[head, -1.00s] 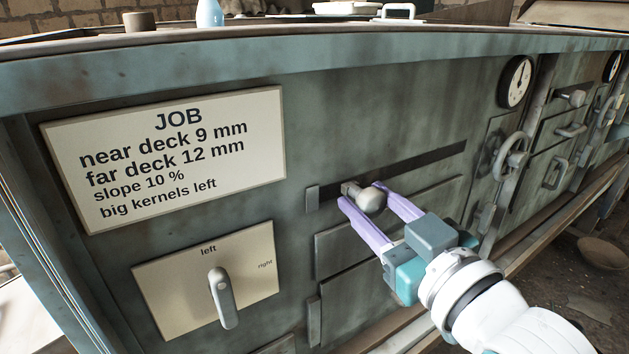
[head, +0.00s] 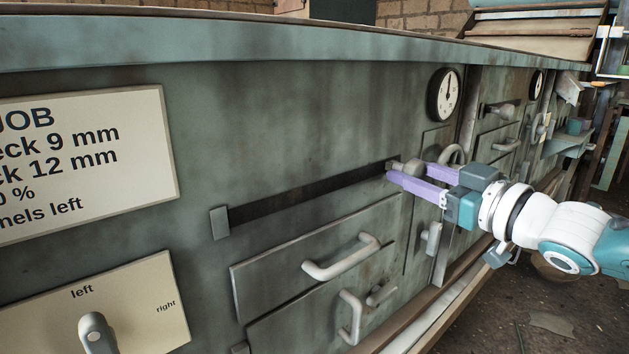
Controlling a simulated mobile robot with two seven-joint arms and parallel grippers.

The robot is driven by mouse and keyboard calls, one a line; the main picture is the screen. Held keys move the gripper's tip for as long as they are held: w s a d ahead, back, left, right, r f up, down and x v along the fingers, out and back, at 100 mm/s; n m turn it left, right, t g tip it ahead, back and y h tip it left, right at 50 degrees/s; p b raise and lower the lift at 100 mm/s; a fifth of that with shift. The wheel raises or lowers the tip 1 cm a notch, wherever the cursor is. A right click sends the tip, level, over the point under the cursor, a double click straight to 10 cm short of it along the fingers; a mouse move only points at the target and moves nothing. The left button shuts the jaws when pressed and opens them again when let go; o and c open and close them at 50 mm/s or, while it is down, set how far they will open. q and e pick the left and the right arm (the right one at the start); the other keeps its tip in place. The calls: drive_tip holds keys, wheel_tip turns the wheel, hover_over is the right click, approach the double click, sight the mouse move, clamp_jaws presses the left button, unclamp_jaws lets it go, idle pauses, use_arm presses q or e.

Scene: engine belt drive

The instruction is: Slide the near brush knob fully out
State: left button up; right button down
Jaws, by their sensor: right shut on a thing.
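The near brush knob (head: 410,167) is a rounded grey knob on a short stem. It stands at the right end of a long dark slot (head: 310,195) in the green-grey machine side. My right gripper (head: 407,174) reaches in from the right, its purple fingers on either side of the knob, shut on it. The fingers hide part of the knob and the slot's right end. A small grey plate (head: 220,222) marks the slot's left end, and the slot between is empty. My left gripper is not in view.
Below the slot are a drawer handle (head: 341,258) and an upright handle (head: 350,318). A round gauge (head: 443,95) sits above and right of the knob. A job sign (head: 85,160) and a left-right lever (head: 98,333) are at the left.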

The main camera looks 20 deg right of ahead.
drive_tip(key=shift+d+f, duration=0.1)
drive_tip(key=shift+d, duration=0.2)
drive_tip(key=c, duration=0.7)
unclamp_jaws()
drive_tip(key=shift+c, duration=0.2)
drive_tip(key=o, duration=0.3)
drive_tip(key=shift+o, duration=0.2)
drive_tip(key=shift+s, duration=0.3)
drive_tip(key=p+v, duration=0.3)
drive_tip(key=v, duration=0.6)
drive_tip(key=shift+s, duration=0.1)
